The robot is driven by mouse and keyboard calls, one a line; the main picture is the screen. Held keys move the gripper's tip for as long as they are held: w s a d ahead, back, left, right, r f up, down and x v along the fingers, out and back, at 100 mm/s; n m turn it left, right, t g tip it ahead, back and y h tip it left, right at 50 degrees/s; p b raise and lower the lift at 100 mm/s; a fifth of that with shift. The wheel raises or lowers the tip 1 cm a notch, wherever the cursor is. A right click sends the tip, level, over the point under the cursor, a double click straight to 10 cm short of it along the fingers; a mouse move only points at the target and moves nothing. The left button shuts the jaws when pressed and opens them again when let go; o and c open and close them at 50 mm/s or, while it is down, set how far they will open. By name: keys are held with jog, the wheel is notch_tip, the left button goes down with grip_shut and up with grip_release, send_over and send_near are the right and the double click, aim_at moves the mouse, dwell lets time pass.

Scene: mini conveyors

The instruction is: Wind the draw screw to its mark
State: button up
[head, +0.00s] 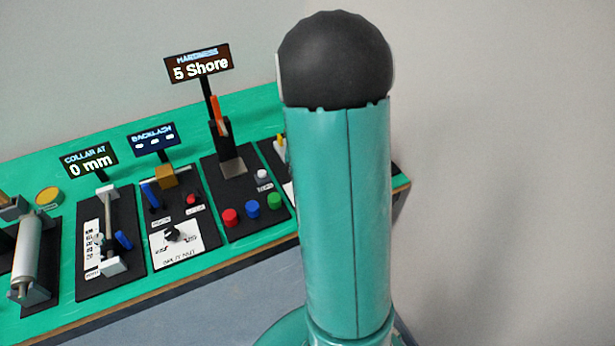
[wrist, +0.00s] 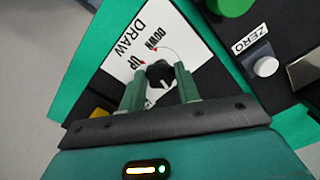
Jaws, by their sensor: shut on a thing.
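In the wrist view, the draw screw's black knob (wrist: 156,72) sits on a white plate (wrist: 150,38) lettered DRAW, with UP and DOWN in red-marked print. My gripper (wrist: 158,80) has its two green fingers on either side of the knob and is shut on it. A small white mark shows at the knob's near side. In the head view, my arm hides the gripper and the knob; only a sliver of the draw station's dark board (head: 270,156) shows left of the arm. I see no readout for the draw screw.
Left of my arm stand the hardness tester with its "5 Shore" display (head: 200,66), the split nut panel (head: 176,245) and the collar slide under "0 mm" (head: 90,162). In the wrist view, a ZERO button (wrist: 265,67) and a green button (wrist: 232,5) lie to the right.

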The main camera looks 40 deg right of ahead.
jog(key=n, duration=0.4)
jog(key=shift+n, duration=0.4)
jog(key=n, duration=0.3)
jog(key=shift+s+d+n, duration=0.1)
jog(key=shift+d+n, duration=0.05)
jog(key=shift+n, duration=0.15)
jog(key=n, duration=0.4)
jog(key=shift+d, duration=0.1)
jog(key=n, duration=0.4)
jog(key=shift+d, duration=0.1)
jog(key=n, duration=0.4)
jog(key=shift+n, duration=0.3)
jog(key=n, duration=0.4)
jog(key=shift+w+d+n, duration=0.15)
jog(key=shift+w+n, duration=0.05)
jog(key=shift+n, duration=0.1)
jog(key=n, duration=0.3)
jog(key=shift+w+n, duration=0.1)
jog(key=shift+n, duration=0.2)
jog(key=shift+w+n, duration=0.1)
jog(key=shift+n, duration=1.8)
